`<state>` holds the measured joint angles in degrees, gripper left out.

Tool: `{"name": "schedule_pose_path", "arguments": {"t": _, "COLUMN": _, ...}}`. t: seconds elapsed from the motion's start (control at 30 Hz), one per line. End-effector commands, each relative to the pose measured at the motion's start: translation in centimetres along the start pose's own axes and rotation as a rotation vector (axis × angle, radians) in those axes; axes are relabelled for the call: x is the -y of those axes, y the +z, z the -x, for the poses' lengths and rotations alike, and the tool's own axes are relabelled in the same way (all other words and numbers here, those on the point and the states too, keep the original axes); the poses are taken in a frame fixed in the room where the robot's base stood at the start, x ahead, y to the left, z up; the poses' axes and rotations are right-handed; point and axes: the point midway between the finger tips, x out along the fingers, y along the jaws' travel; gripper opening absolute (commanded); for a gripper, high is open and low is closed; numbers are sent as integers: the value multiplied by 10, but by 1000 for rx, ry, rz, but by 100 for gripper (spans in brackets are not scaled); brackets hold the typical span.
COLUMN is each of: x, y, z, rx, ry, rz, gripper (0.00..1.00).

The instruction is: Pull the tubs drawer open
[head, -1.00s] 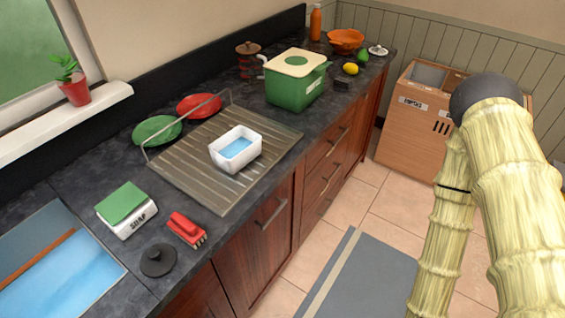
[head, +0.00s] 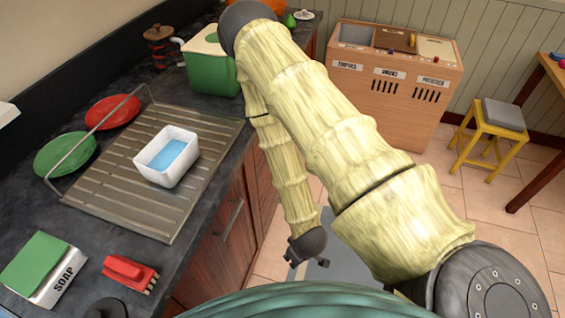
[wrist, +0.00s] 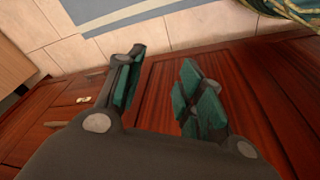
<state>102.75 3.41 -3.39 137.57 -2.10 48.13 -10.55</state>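My gripper (wrist: 163,82) is open and empty in the wrist view, its two green-padded fingers apart in front of red-brown wooden cabinet fronts. Drawer fronts (wrist: 60,108) with bar handles (wrist: 88,125) show left of the fingers, apart from them. A small pale label (wrist: 84,99) sits on one front, too small to read, so I cannot tell which drawer is the tubs drawer. The fronts look closed. In the head view my gripper (head: 308,260) hangs low by the cabinets, and my arm hides the drawers.
A cabinet door handle (head: 229,219) shows below the counter. The counter holds a drainer (head: 125,205) with a white tub (head: 166,157) and a green bin (head: 212,68). A wooden sorting unit (head: 395,85) and a yellow stool (head: 488,125) stand behind clear floor.

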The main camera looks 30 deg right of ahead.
Motion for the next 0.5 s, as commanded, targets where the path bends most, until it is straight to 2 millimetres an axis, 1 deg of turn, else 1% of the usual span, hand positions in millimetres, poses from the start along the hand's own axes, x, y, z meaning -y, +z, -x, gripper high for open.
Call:
{"name": "schedule_pose_path", "arguments": {"t": 0.03, "x": -7, "y": -10, "z": -24, "rx": -40, "ry": 13, "rz": 31, "gripper": 38}}
{"name": "schedule_pose_path", "arguments": {"t": 0.1, "x": -18, "y": -25, "z": -40, "rx": -92, "ry": 34, "rz": 78, "gripper": 38}}
{"name": "schedule_pose_path", "arguments": {"t": 0.3, "x": -52, "y": -67, "z": -79, "rx": -237, "ry": 107, "rz": 214, "gripper": 38}}
{"name": "schedule_pose_path", "arguments": {"t": 0.5, "x": -86, "y": -107, "z": -111, "rx": -371, "ry": 199, "rz": 349, "gripper": 38}}
